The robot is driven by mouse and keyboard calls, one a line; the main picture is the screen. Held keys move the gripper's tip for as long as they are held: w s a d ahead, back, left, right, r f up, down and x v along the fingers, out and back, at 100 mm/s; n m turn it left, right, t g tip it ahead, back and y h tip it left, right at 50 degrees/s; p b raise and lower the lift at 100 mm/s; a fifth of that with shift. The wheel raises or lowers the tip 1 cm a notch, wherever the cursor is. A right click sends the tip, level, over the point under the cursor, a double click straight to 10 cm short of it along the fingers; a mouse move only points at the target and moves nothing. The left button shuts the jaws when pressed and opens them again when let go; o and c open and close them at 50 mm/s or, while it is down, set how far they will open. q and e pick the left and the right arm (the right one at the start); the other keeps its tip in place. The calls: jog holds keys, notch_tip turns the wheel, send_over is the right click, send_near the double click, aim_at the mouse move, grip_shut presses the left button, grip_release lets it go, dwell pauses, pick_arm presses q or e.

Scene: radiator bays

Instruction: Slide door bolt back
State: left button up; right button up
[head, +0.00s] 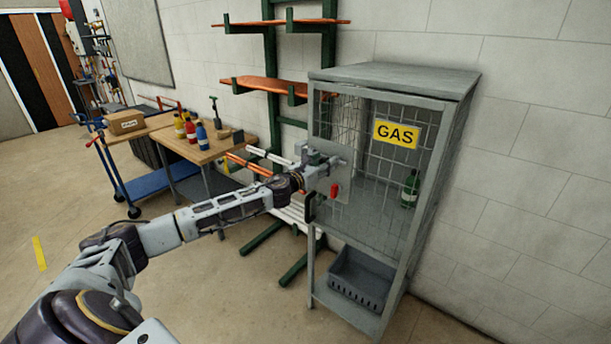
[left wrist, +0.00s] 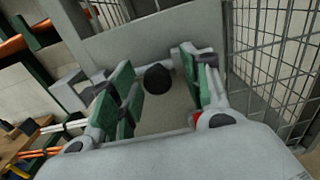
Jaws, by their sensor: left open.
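The grey gas cabinet (head: 462,130) has a mesh door with a yellow GAS sign (head: 397,134). A grey plate (head: 342,155) is on the left side of the door, with a red part (head: 335,190) and a dark handle (head: 310,207) near it. My left gripper (head: 318,160) is at this plate. In the left wrist view, its green-padded fingers (left wrist: 157,68) are open, one on each side of a black round knob (left wrist: 158,78). I cannot tell whether they touch it. The bolt's bar is mostly hidden by the gripper. My right gripper is not in view.
A green bottle (head: 410,188) stands inside the cabinet, and a dark grey bin (head: 361,278) sits in its lower part. A rack with orange boards (head: 268,88) stands behind, left of the cabinet. A wooden table (head: 205,150) with bottles is further left. The floor in front is clear.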

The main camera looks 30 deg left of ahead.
pick_arm(q)
jog(key=s, duration=1)
jog(key=shift+s+a, duration=0.15)
jog(key=shift+a, duration=0.2)
dwell(1.1)
jog(key=shift+s, duration=0.2)
dwell(0.8)
